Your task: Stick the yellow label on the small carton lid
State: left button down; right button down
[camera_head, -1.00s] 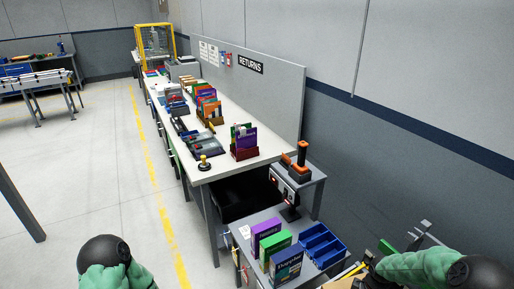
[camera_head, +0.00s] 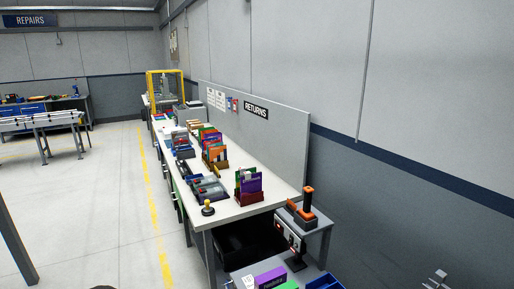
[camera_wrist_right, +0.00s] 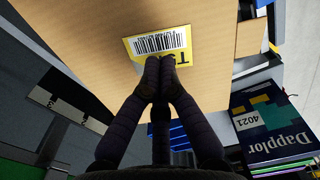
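The yellow label (camera_wrist_right: 155,42), with a barcode and dark lettering upside down, shows in the right wrist view. It lies face-on against a brown cardboard surface (camera_wrist_right: 90,30), flat as far as I can see. My right gripper (camera_wrist_right: 160,64) is shut, with both fingertips together over the label's lower edge. The fingertips hide part of the lettering. I cannot tell how firmly they touch. Which face of the carton this is cannot be told, and the carton is outside the head view. My left gripper is not in view.
A dark blue Dapplor box (camera_wrist_right: 268,125) stands right of my right gripper, with blue bins (camera_wrist_right: 178,135) below the cardboard. A second label (camera_wrist_right: 40,96) shows at left.

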jog(key=shift+f+b, duration=0.85)
jog(key=shift+f, duration=0.3)
dwell(0.8)
dwell(0.3)
jog(key=shift+r+p, duration=2.6)
jog(key=shift+r, duration=1)
jog(key=shift+s+f, duration=0.1)
jog(key=shift+f, duration=0.05)
